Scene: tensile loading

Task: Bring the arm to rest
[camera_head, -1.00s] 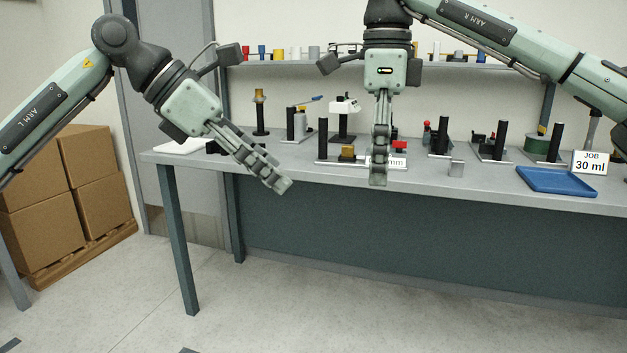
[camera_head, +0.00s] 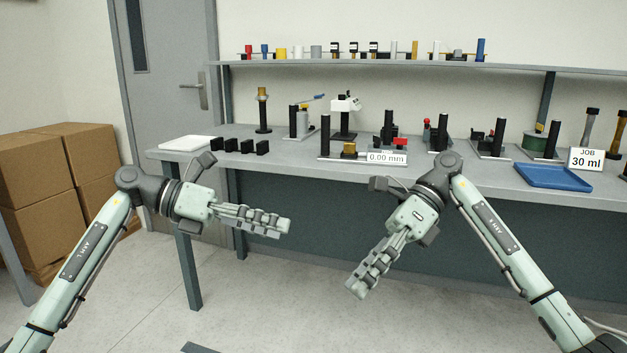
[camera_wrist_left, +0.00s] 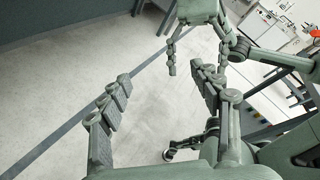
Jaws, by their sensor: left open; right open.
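My left gripper (camera_head: 288,229) is in front of the bench's left part, below the bench top, and points right. It is open and empty; its two fingers stand apart in the left wrist view (camera_wrist_left: 165,95) with only floor between them. My right gripper (camera_head: 357,290) is lower, in front of the bench's middle, and points down and left. It also shows in the left wrist view (camera_wrist_left: 185,60), with its fingers apart and nothing between them. Neither gripper touches anything.
The bench (camera_head: 280,160) carries several test stands, a display reading 0.00 mm (camera_head: 387,158), a blue tray (camera_head: 553,177) and a job sign reading 30 ml (camera_head: 587,160). A shelf (camera_head: 400,67) holds small parts. Cardboard boxes (camera_head: 30,175) stand at left. The floor (camera_head: 270,310) before the bench is clear.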

